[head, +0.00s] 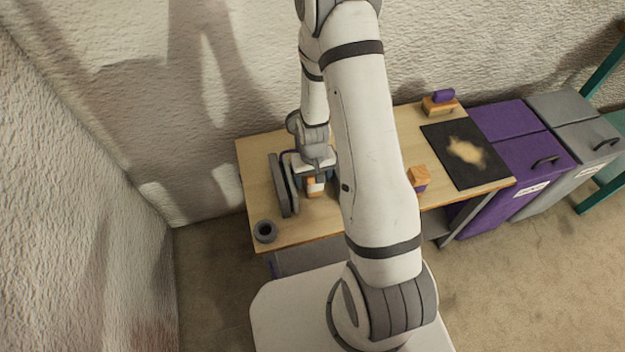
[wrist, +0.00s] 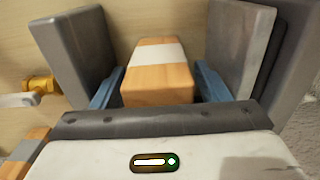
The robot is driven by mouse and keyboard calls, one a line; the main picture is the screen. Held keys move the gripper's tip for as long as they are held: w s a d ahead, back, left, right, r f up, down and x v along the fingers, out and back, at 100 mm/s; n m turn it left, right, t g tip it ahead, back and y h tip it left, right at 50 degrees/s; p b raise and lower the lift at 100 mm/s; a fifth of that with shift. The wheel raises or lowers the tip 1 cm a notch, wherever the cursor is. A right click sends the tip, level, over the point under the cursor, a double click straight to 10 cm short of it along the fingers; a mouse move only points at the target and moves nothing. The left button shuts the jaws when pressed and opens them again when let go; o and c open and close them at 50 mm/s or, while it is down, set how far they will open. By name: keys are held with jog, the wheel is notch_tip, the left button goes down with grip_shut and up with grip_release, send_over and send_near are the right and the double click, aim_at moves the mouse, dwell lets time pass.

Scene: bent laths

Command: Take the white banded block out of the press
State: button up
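The white banded block (wrist: 158,75) is a wooden block with a white stripe across its top. In the wrist view it sits between the grey jaws of the press, a left jaw (wrist: 78,45) and a right jaw (wrist: 238,45), with room on both sides. My gripper (wrist: 160,78) is lowered over it, with one blue finger on each side, between block and jaw. A narrow gap seems to show beside each finger, so it looks open around the block. In the head view the block (head: 314,188) is partly hidden beneath my gripper (head: 316,178), beside the press's grey plates (head: 279,186).
A dark ring-shaped cup (head: 265,231) stands at the table's front left corner. Wooden and purple blocks (head: 419,178) (head: 439,104) and a black mat (head: 487,160) lie to the right. Purple (head: 512,135) and grey (head: 572,120) bins stand beyond the table (head: 262,160).

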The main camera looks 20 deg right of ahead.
jog(key=c, duration=1.1)
jog(key=shift+r, duration=0.15)
